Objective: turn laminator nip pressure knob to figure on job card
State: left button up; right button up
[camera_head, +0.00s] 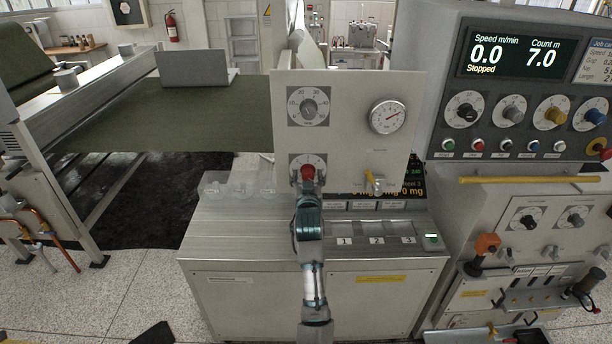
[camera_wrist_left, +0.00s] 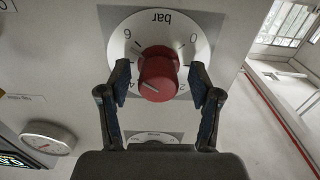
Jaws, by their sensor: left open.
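The red knob (camera_head: 308,173) sits at the centre of a white dial on the lower part of the grey panel (camera_head: 347,150). In the left wrist view the red knob (camera_wrist_left: 158,76) is seen upside down, its dial (camera_wrist_left: 190,25) marked "bar" with figures including 0 and 6. My left gripper (camera_head: 307,186) is at the knob. In the wrist view the open fingers of the left gripper (camera_wrist_left: 160,78) stand either side of the knob, with gaps visible. The job card (camera_head: 595,62) is at the upper right, cut off by the frame edge. My right gripper is out of view.
A grey knob (camera_head: 308,107) is above the red one, and a round gauge (camera_head: 387,117) is to its right. A yellow-handled valve (camera_head: 374,183) sits on the lower panel. The control console (camera_head: 505,85) reads 0.0, Stopped. A steel cabinet (camera_head: 235,235) stands below.

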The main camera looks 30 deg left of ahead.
pick_arm(q)
jog(key=shift+s+d+r, duration=0.2)
jog(key=shift+d, duration=0.1)
jog(key=shift+c, duration=0.9)
jog(key=shift+d, duration=0.25)
jog(key=c, duration=0.4)
jog(key=shift+s, duration=0.1)
jog(key=c, duration=0.6)
jog(key=shift+o, duration=0.2)
jog(key=shift+a, duration=0.35)
jog(key=shift+d+f, duration=0.1)
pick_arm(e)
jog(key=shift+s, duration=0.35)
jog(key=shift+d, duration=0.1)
